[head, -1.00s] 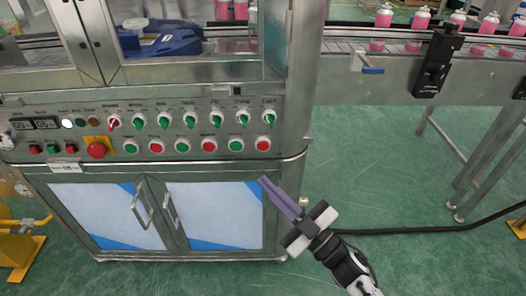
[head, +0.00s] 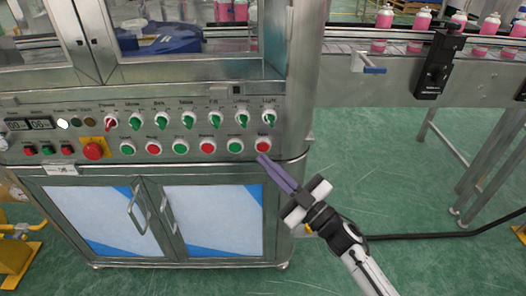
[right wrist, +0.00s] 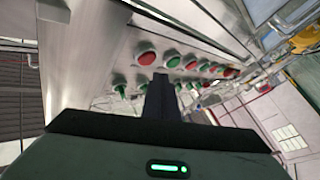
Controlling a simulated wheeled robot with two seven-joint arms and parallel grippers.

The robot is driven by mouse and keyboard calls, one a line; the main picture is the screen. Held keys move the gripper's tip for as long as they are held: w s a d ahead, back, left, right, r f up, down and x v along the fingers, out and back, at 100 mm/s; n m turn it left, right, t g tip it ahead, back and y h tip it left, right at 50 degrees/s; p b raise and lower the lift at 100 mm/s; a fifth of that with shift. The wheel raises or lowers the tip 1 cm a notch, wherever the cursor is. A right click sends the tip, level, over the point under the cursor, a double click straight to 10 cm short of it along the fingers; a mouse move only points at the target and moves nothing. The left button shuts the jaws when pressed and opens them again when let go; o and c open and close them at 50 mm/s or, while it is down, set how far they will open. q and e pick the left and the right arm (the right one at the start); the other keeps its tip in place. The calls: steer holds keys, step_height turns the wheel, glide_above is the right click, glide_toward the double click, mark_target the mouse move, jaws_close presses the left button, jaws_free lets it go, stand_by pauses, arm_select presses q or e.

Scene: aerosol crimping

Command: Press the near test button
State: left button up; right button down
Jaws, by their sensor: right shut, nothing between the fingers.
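The machine's control panel (head: 215,132) carries a lower row of red and green push buttons under a row of green-handled switches. I cannot read which button is labelled test. My right gripper (head: 264,160) is shut and empty, its purple fingers pointing up and left. Its tips are just below the rightmost red button (head: 262,145); I cannot tell if they touch the panel. In the right wrist view the dark fingers (right wrist: 159,82) point at the button row, near a red button (right wrist: 147,58) and a green button (right wrist: 173,62). My left gripper is not in view.
A red emergency-stop button (head: 93,151) on a yellow plate is at the panel's left. Cabinet doors (head: 215,220) with handles are below. A conveyor (head: 400,75) with pink cans (head: 381,28) runs at the upper right.

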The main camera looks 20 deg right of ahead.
steer(key=shift+w+d, duration=0.2)
steer(key=shift+w, duration=0.35)
steer(key=shift+w, duration=0.1)
stand_by(1.6)
steer(key=shift+w+d, duration=0.1)
steer(key=shift+w, duration=0.2)
steer(key=shift+w+d, duration=0.1)
steer(key=shift+w, duration=0.3)
stand_by(0.5)
steer(key=shift+s, duration=0.2)
steer(key=shift+s+a, duration=0.2)
steer(key=shift+s, duration=0.4)
